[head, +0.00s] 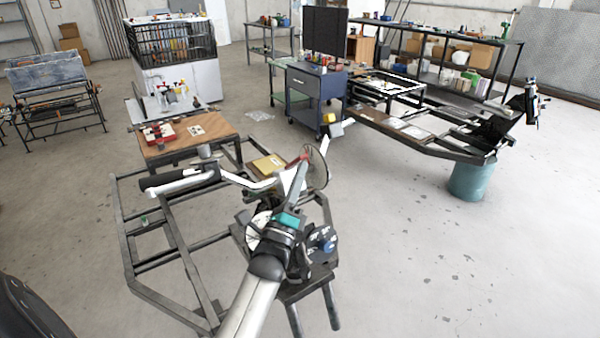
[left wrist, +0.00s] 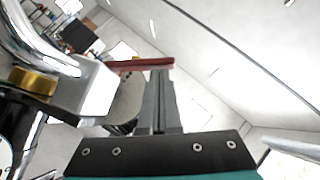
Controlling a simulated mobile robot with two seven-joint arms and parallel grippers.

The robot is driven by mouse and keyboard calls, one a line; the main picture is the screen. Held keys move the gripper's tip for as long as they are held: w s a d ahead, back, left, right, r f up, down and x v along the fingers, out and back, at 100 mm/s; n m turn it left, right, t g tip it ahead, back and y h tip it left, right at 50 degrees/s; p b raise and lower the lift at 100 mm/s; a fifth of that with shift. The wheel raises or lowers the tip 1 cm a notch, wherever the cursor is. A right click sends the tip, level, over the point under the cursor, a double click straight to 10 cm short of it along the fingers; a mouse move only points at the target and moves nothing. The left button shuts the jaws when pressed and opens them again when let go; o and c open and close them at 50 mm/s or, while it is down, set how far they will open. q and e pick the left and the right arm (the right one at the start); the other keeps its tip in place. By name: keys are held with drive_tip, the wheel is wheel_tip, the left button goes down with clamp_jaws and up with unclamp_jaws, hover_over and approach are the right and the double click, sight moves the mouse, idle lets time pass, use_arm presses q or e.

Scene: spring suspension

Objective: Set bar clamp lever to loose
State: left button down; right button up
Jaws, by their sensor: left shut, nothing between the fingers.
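A chrome handlebar (head: 258,184) with a black grip (head: 178,181) stands on a dark metal frame. A small red bar, which looks like the clamp lever (head: 305,155), shows by the handlebar clamp. In the left wrist view the red lever (left wrist: 145,65) lies crosswise at my fingertips; I cannot tell whether they touch it. My left gripper (head: 302,165) is shut and empty, pointing up and away beside the clamp. Its fingers also show in the left wrist view (left wrist: 160,78), right of the chrome clamp body (left wrist: 92,90) and a brass ring (left wrist: 33,82). My right gripper is not in view.
The dark frame (head: 170,292) spreads around the handlebar. A wooden-topped table (head: 190,148) stands behind it, and a blue cart (head: 312,95) farther back.

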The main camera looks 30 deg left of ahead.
use_arm(q)
drive_tip(key=shift+r, duration=0.1)
drive_tip(key=shift+w+a+r+n+g+y+p, duration=0.35)
drive_tip(key=shift+a+r+n+g+p, duration=0.7)
drive_tip(key=shift+p, duration=1.05)
drive_tip(key=shift+w+a+r+n+g+y+p, duration=0.3)
drive_tip(key=shift+a+r+n+g+p, duration=0.3)
drive_tip(key=shift+n+p, duration=1.15)
drive_tip(key=shift+w+a+r+n+g+y+p, duration=0.35)
drive_tip(key=shift+a+r+n+g+p, duration=0.45)
drive_tip(key=shift+p, duration=1.7)
drive_tip(key=shift+f, duration=0.1)
